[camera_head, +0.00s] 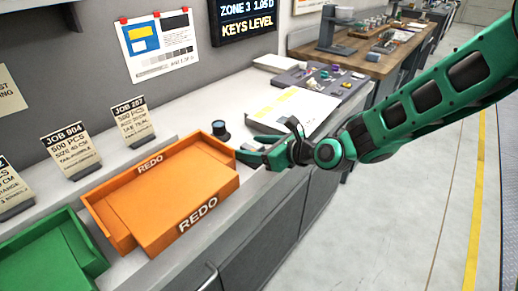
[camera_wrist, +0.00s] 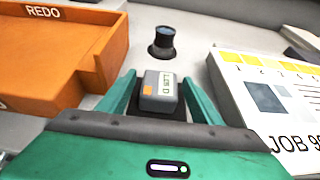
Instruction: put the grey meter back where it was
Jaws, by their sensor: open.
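The grey meter (camera_wrist: 159,86), a small grey box with an orange patch and a pale display, lies between the fingers of my gripper (camera_wrist: 160,80) in the wrist view. The fingers are open on both sides of it, with gaps showing. I cannot tell whether it rests on the counter or how high the fingers are. In the head view, my gripper (camera_head: 246,150) is low over the counter, right of the orange REDO tray (camera_head: 212,208). I cannot make out the meter there; the gripper seems to hide it.
A dark loupe-like cylinder (camera_wrist: 162,42) stands just beyond the meter; it also shows in the head view (camera_head: 221,130). The orange tray (camera_wrist: 62,50) is close on the left. A printed stack (camera_wrist: 268,105) is close on the right. A green tray (camera_head: 55,250) stands farther left.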

